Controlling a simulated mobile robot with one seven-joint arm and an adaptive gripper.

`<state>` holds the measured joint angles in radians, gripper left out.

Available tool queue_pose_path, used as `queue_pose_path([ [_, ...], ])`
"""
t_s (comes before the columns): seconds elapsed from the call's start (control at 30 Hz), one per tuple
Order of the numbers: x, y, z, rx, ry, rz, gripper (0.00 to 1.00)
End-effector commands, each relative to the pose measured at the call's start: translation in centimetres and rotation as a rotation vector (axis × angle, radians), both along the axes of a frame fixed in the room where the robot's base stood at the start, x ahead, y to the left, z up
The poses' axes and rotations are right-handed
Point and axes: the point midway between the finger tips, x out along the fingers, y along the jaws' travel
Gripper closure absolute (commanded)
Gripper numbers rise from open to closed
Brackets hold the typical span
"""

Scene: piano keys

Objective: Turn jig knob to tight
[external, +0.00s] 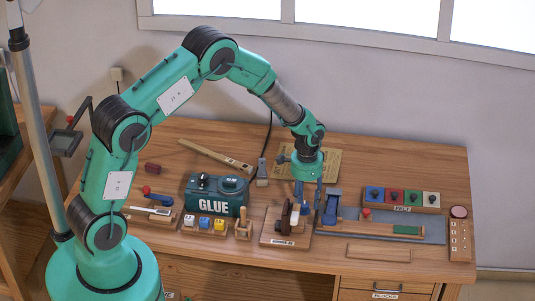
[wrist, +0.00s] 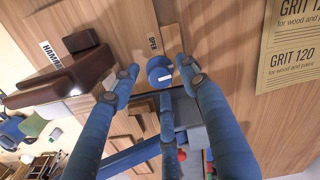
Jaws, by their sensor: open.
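The jig is a wooden base labelled HAMMER JIG (external: 285,243) on the bench, holding an upright brown hammer part (external: 285,220). In the wrist view the brown part (wrist: 62,78) is at the left. The round blue knob (wrist: 160,72) with a white mark sits near the middle of the wrist view, beside a partly hidden label (wrist: 154,42). It also shows low between my fingers in the external view (external: 305,208). My gripper (wrist: 158,82) is open and points down, its blue fingers spread around the knob. I cannot tell whether they touch it.
A teal glue machine (external: 213,194) stands left of the jig. A blue clamp-like tool (external: 332,205) and a grey mat (external: 372,226) are close on the right. A felt box (external: 402,200) is further right. A grit paper sheet (wrist: 290,45) lies behind.

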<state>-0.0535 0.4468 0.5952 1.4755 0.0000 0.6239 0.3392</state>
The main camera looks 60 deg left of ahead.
Motion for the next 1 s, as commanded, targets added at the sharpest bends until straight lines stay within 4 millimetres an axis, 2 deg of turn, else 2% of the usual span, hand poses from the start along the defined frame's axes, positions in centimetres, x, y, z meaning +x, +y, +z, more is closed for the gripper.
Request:
queue_pose_path([
  [0.27,0.1,0.0,2.2,0.0,-0.002,0.0,0.55],
  [0.8,0.1,0.0,10.3,0.0,-0.003,0.0,0.55],
  [1.0,0.1,0.0,11.6,0.0,-0.001,0.0,0.55],
])
